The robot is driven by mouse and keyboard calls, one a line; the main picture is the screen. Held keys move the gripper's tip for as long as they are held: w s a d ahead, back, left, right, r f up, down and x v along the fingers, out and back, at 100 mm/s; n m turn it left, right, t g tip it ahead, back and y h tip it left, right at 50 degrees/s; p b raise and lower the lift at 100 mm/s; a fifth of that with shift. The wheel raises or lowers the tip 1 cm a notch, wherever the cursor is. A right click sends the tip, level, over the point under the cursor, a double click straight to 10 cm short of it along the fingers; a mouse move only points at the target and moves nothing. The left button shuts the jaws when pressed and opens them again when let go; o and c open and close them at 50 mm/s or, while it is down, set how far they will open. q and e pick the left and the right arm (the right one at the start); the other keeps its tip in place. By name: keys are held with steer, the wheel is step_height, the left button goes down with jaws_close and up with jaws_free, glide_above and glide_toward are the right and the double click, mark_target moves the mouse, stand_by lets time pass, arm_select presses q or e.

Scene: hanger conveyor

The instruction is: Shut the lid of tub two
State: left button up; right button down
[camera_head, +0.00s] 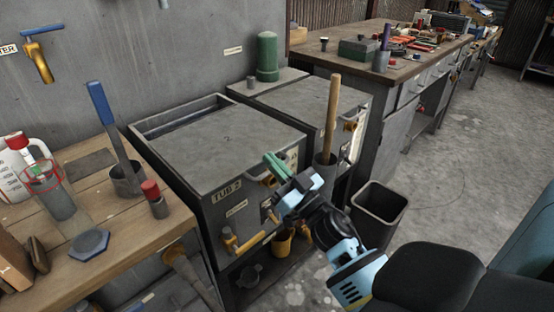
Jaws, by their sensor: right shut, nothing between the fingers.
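Tub two (213,228) is a dark grey cabinet-like tub with a "TUB 2" label on its front. Its flat grey lid (220,145) lies roughly level over most of the top. A dark recessed strip shows along the back edge; I cannot tell whether the lid is fully seated. My right gripper (275,165), with green fingertips, is shut and empty. It appears at the front right edge of the lid, by a brass fitting; contact is unclear. My left gripper is not in view.
A second grey tub (310,103) stands to the right, with a wooden-handled tool (331,115) in a holder before it. A wooden bench (120,225) with bottles is at left. A black bin (380,205) stands on the floor at right.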

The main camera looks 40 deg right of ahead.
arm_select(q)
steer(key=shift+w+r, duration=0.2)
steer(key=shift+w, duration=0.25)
arm_select(e)
steer(key=shift+f, duration=0.2)
